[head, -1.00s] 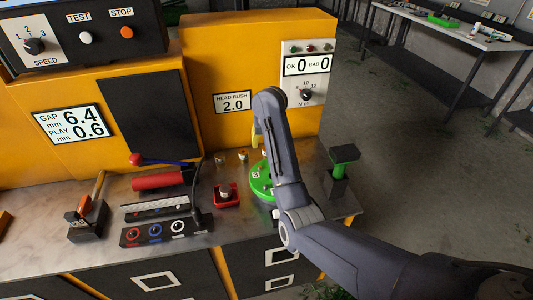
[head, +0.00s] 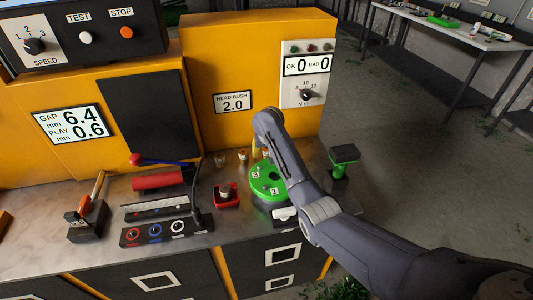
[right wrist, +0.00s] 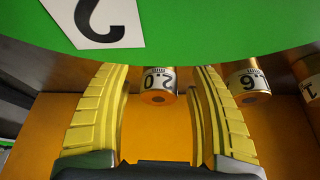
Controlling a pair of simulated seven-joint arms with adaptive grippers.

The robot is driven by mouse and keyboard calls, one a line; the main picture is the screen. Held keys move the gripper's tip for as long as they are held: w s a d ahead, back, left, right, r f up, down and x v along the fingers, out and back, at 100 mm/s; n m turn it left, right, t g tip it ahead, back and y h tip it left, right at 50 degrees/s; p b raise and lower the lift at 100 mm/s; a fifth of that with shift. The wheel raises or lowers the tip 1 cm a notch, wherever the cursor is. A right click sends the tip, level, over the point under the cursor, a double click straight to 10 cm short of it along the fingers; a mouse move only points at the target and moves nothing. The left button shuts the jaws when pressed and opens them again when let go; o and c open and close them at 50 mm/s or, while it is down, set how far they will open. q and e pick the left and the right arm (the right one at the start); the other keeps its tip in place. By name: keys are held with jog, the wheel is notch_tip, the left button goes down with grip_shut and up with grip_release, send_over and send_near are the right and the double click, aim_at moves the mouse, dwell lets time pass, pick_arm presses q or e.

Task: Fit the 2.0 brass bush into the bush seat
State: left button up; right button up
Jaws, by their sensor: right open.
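The 2.0 brass bush (right wrist: 158,82) shows in the right wrist view with its label upside down, lying between the two yellow fingers of my right gripper (right wrist: 160,76). The fingers are open, with a gap visible on both sides of the bush. In the head view my right gripper (head: 257,147) is mostly hidden behind my arm, at the back of the bench beside the small bushes. I cannot tell which part is the bush seat. My left gripper is not in view.
Another brass bush (right wrist: 248,83) is right of the fingers. A green disc (head: 262,187) with numbered labels is close to my right arm. A red holder (head: 226,204) with a small cylinder stands left of it.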

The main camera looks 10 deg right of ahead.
jog(key=shift+w+f, duration=0.15)
jog(key=shift+f, duration=0.1)
jog(key=shift+c, duration=0.4)
grip_shut()
